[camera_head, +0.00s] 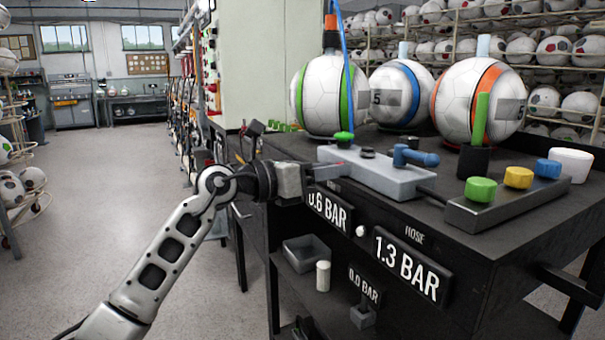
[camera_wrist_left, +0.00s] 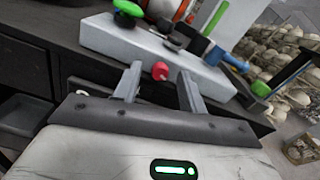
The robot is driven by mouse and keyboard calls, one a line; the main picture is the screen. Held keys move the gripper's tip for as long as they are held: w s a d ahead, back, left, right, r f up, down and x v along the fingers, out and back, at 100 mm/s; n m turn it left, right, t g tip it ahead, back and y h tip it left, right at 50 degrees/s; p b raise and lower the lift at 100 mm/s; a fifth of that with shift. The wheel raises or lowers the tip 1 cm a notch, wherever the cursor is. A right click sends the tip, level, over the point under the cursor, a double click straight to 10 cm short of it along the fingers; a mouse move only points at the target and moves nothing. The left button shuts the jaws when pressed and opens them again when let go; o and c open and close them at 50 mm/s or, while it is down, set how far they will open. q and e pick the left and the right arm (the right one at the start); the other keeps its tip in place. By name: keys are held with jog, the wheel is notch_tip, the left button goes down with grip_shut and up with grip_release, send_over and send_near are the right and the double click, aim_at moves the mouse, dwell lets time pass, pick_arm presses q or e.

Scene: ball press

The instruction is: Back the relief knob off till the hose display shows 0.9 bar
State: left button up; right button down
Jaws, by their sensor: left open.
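The hose display (camera_head: 408,265), under the word HOSE, reads 1.3 BAR. A grey valve block (camera_head: 385,178) lies on the cart top, with a green knob (camera_head: 344,137) and a blue lever (camera_head: 412,156) on it. A small red knob (camera_wrist_left: 160,71) sticks out of the block's near side in the left wrist view; no label shows which is the relief knob. My left gripper (camera_head: 324,171) is at that side of the block. Its fingers (camera_wrist_left: 158,84) are open, with the red knob between and slightly beyond their tips. Contact cannot be told. My right gripper is not in view.
A second display (camera_head: 330,211) reads 0.6 BAR, partly covered by my gripper; a lower one (camera_head: 364,284) reads 0.0 BAR. Several balls stand behind the block. A panel (camera_head: 510,203) with green and yellow buttons lies right. Floor at left is clear.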

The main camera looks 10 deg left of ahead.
pick_arm(q)
jog(key=v, duration=1.5)
jog(key=shift+s+a+b, duration=0.2)
jog(key=shift+a+b, duration=0.1)
jog(key=shift+b, duration=0.15)
